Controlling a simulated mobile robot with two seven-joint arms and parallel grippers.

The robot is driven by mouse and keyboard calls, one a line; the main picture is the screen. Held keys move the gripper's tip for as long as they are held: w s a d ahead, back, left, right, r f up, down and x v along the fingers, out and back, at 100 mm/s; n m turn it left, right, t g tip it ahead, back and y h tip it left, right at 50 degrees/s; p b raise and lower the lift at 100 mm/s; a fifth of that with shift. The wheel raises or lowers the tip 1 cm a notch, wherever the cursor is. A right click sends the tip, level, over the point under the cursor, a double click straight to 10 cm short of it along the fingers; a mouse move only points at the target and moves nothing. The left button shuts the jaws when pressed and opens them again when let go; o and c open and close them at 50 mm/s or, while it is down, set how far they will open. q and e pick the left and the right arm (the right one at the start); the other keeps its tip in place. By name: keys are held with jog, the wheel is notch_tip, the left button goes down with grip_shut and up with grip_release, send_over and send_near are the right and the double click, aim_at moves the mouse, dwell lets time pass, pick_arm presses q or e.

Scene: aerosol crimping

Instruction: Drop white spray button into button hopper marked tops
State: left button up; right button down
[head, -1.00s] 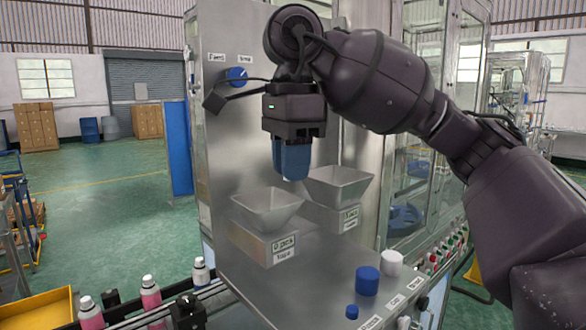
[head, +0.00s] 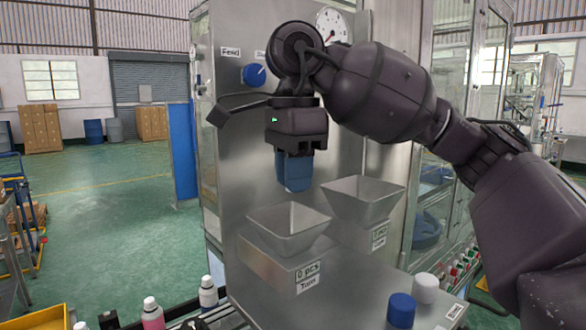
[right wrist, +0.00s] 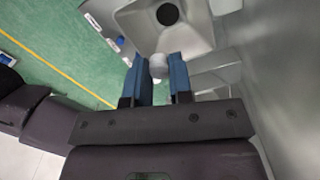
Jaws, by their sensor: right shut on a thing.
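My right gripper (head: 294,188) has blue fingers and points down above the hopper marked Tops (head: 287,243). It is shut on the white spray button (right wrist: 158,66), which shows as a pale round piece between the fingertips in the right wrist view. In the head view the fingers hide the button. The Tops hopper is a grey metal funnel with a "0 pcs" display on its box. A grey hopper with a dark round hole (right wrist: 190,32) lies beyond the fingertips in the right wrist view. My left gripper is not in view.
A second metal hopper (head: 362,212) stands just right of the Tops hopper. A blue cap (head: 400,311) and a white cap (head: 425,288) stand on the metal ledge at the lower right. The steel panel with a blue knob (head: 254,75) rises behind the gripper. Bottles (head: 152,314) stand at lower left.

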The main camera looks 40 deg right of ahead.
notch_tip(320, 180, down, 2)
jog(key=shift+f+b, duration=0.25)
jog(key=shift+b, duration=0.45)
jog(key=shift+f+b, duration=0.7)
jog(key=shift+f, duration=0.45)
jog(key=c, duration=0.9)
grip_release()
jog(key=shift+c, duration=0.2)
jog(key=shift+r, duration=0.2)
